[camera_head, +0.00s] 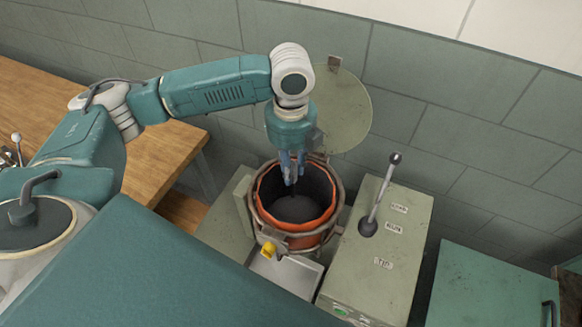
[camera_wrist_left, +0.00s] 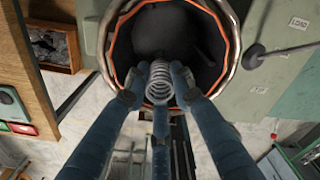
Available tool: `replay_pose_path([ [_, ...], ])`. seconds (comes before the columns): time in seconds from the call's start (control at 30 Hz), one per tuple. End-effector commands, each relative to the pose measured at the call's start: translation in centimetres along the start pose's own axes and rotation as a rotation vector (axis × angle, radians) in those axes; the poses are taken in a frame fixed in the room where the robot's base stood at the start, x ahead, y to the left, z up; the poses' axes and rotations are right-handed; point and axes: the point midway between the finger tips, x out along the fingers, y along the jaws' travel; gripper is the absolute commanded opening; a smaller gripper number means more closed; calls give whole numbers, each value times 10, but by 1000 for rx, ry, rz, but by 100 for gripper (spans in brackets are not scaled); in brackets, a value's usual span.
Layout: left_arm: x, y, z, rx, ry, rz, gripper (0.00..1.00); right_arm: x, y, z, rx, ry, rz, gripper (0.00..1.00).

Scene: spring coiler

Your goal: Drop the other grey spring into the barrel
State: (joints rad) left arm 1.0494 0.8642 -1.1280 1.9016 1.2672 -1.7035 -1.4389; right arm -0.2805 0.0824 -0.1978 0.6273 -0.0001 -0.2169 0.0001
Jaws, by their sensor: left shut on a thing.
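The grey spring (camera_wrist_left: 160,82) is held between the fingertips of my left gripper (camera_wrist_left: 160,95) in the left wrist view. The barrel (camera_head: 292,205) has an orange rim and stands open in the middle of the head view; its dark inside looks empty where I can see it. My left gripper (camera_head: 291,172) points down over the barrel's mouth, and the spring is hard to make out there. In the left wrist view the barrel's orange rim (camera_wrist_left: 236,28) arches around the spring. My right gripper is not in view.
A round lid (camera_head: 343,108) stands raised behind the barrel. A grey-green control box (camera_head: 375,265) with a lever (camera_head: 380,195) and labels is just right of it. A wooden bench (camera_head: 150,150) is at the left. A green cabinet (camera_head: 485,290) stands at the right.

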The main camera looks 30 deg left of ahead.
Motion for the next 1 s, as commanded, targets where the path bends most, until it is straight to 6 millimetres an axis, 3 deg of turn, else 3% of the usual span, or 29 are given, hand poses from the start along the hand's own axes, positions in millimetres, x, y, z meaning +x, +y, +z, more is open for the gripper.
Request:
replay_pose_path([
  [0.1, 6, 1, 0, 6, 1, 3, 0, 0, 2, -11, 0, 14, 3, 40],
  [0.17, 12, 1, 0, 6, 2, 3, 0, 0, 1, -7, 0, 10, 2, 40],
  [0.4, 40, 1, -1, 5, 3, 3, 0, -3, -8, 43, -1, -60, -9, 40],
  [0.5, 49, 1, 0, 4, 2, 3, 0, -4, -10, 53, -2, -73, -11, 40],
  [0.63, 57, 1, 0, 4, 1, 2, 0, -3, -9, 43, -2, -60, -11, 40],
  [0.83, 60, 0, 0, 4, 1, 1, 0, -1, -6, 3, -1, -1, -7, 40],
  [0.97, 60, 0, 0, 4, 1, 1, 0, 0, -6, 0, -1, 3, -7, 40],
  [1.0, 60, 0, 0, 4, 1, 1, 30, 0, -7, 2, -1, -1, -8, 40],
])
